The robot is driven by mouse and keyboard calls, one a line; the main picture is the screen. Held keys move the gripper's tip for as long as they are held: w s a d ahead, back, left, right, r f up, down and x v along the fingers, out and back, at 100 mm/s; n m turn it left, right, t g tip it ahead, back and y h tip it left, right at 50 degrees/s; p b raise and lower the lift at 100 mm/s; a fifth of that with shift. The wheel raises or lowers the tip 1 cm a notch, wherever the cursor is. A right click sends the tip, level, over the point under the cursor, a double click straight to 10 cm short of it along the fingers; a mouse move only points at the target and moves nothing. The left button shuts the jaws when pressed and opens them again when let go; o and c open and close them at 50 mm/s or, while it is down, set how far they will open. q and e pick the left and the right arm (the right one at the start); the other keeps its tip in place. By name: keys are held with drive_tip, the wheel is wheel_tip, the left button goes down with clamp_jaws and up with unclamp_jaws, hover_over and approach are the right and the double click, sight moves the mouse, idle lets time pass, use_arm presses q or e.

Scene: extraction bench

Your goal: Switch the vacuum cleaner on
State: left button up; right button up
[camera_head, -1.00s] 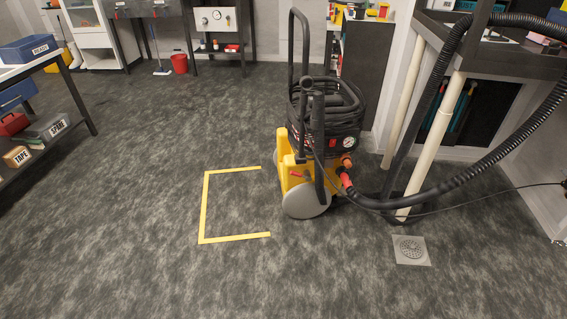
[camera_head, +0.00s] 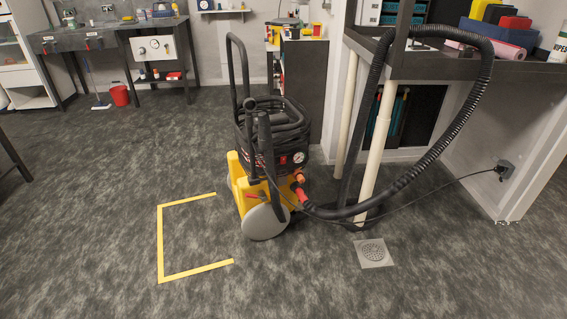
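The vacuum cleaner (camera_head: 272,150) stands upright on the floor near the middle of the head view. It has a yellow wheeled base (camera_head: 243,189), a black body wrapped in coiled hose or cable, and tall black handles. A small red switch-like patch (camera_head: 283,159) and a round white gauge (camera_head: 298,157) show on its front. A ribbed black hose (camera_head: 440,146) runs from a red-orange coupling (camera_head: 301,194) up over the bench on the right. A thin cable leads to a wall socket (camera_head: 505,169). Neither of my grippers shows.
A yellow tape outline (camera_head: 161,245) lies on the floor left of the vacuum. A metal floor drain (camera_head: 373,253) lies to its right front. A bench on pale posts (camera_head: 378,150) stands at right. A red bucket (camera_head: 119,95) stands far left. The front floor is clear.

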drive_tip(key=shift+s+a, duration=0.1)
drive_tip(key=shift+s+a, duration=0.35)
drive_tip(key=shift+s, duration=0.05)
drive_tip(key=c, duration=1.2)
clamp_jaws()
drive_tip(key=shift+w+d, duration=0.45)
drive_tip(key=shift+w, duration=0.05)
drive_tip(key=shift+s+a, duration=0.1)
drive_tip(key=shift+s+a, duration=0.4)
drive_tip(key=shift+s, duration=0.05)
